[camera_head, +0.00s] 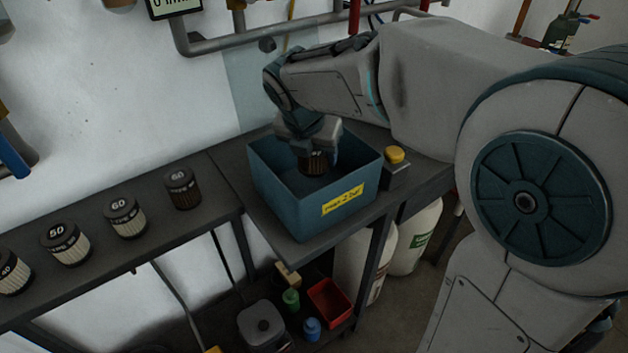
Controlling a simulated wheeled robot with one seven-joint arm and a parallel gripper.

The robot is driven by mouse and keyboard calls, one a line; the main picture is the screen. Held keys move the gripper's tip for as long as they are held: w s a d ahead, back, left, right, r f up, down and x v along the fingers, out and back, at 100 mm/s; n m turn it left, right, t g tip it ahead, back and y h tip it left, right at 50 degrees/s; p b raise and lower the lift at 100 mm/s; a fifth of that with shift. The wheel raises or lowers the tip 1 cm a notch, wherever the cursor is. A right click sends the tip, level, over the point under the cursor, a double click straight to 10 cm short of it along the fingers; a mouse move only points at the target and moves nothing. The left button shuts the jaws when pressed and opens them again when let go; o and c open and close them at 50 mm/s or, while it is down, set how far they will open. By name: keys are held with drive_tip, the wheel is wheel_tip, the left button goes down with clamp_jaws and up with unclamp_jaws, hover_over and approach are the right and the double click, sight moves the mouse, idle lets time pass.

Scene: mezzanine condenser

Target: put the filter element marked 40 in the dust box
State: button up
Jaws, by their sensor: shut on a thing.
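The dust box is a blue open-topped bin (272,197) with a yellow label, standing on the dark bench. My gripper (314,152) points down inside the box opening and is shut on a dark ribbed filter element (315,165). Its top marking is too small and partly covered to read surely. The box's front wall may hide what is below it, so I cannot tell whether it touches the floor of the box. Another filter element marked 40 (14,274), pale and ribbed with a black cap, stands at the far left of the bench.
Filter elements marked 50 (67,245) and 60 (126,219), and a darker one (183,190) seemingly marked 60, stand in a row left of the box. A yellow-topped button box (396,165) stands close right. Pipes (250,42) run along the wall behind.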

sight(313, 176)
drive_tip(key=shift+s+f+b, duration=0.1)
drive_tip(key=shift+f+b, duration=0.5)
drive_tip(key=shift+f, duration=2.9)
drive_tip(key=shift+f, duration=0.15)
drive_tip(key=o, duration=1)
drive_tip(key=shift+o, duration=0.2)
drive_tip(key=shift+a+r, duration=0.1)
drive_tip(key=shift+r, duration=0.4)
drive_tip(key=p+v, duration=0.2)
drive_tip(key=v, duration=0.9)
drive_tip(key=shift+s, duration=0.25)
drive_tip(key=shift+r, duration=0.1)
